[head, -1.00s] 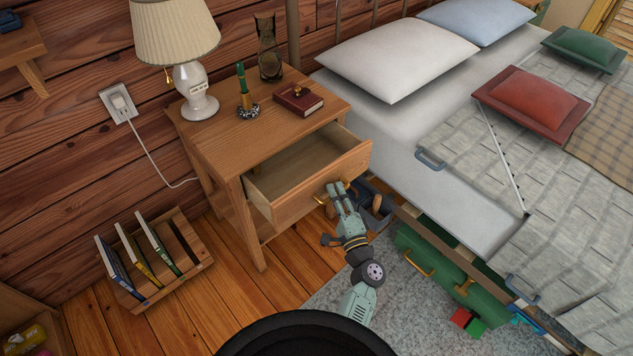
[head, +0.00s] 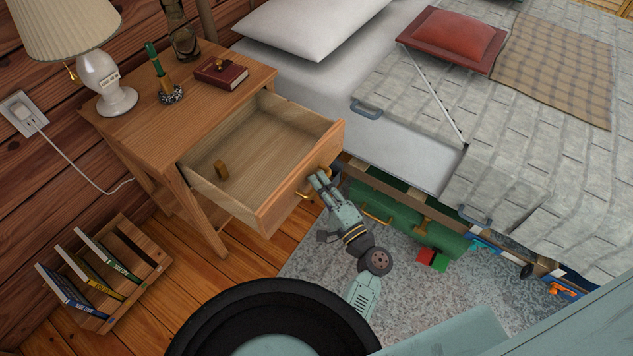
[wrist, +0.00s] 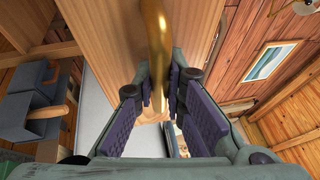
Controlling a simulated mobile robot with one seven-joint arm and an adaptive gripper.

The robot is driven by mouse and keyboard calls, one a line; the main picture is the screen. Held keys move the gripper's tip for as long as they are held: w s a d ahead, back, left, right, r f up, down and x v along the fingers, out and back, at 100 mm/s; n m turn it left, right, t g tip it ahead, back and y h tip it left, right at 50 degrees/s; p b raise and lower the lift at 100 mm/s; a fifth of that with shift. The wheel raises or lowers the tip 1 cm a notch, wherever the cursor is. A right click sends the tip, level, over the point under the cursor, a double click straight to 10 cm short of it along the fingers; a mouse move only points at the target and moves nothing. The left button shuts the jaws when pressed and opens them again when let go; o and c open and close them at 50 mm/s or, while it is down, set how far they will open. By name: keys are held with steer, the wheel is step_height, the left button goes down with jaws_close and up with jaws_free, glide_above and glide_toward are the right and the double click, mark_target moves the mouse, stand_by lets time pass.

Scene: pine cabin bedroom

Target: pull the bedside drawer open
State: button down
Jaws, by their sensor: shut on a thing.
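The bedside table (head: 125,128) stands against the plank wall, and its drawer (head: 287,205) is pulled well out. My gripper (head: 318,181) is at the drawer front, shut on the brass handle. In the wrist view the brass handle (wrist: 154,45) runs between the two purple-padded fingers of my gripper (wrist: 160,108). The fingers hide part of the handle.
A book rack (head: 140,262) is on the floor at left. The bed (head: 410,140) is close on the right, with a green case (head: 400,218) under it.

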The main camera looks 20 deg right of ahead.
steer(key=c, duration=1.9)
jaws_free()
